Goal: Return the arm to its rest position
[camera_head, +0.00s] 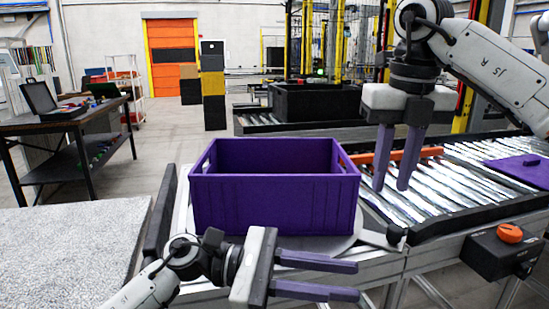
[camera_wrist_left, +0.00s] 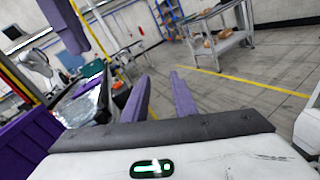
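My left gripper (camera_head: 316,275) is low in the head view, in front of the purple crate (camera_head: 275,205), with its purple fingers apart and nothing between them. Its fingers also show in the left wrist view (camera_wrist_left: 160,97), spread and empty, pointing at open floor. My right gripper (camera_head: 396,160) hangs fingers down at the upper right, right of the crate and over the roller conveyor. Its two fingers are apart with nothing between them. The crate sits upright on a grey round plate, and its visible inside looks empty.
The roller conveyor (camera_head: 450,180) runs to the right, with a purple lid-like panel (camera_head: 522,168) on it. A control box with an orange knob (camera_head: 509,233) is at the lower right. A black crate (camera_head: 315,101) stands behind. A dark workbench (camera_head: 75,120) is at left.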

